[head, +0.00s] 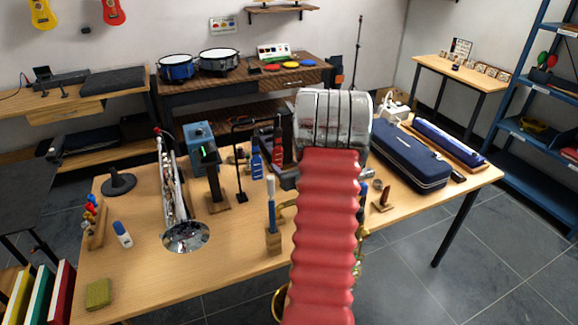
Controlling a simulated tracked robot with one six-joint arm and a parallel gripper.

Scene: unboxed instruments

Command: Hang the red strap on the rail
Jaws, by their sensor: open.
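I cannot make out the red strap; the middle of the table is partly hidden behind my red ribbed arm. A thin black stand (240,165) with a short bar at its top stands left of my arm; I cannot tell whether it is the rail.
A yellow sponge (98,294) lies front left. The left front is mostly clear.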

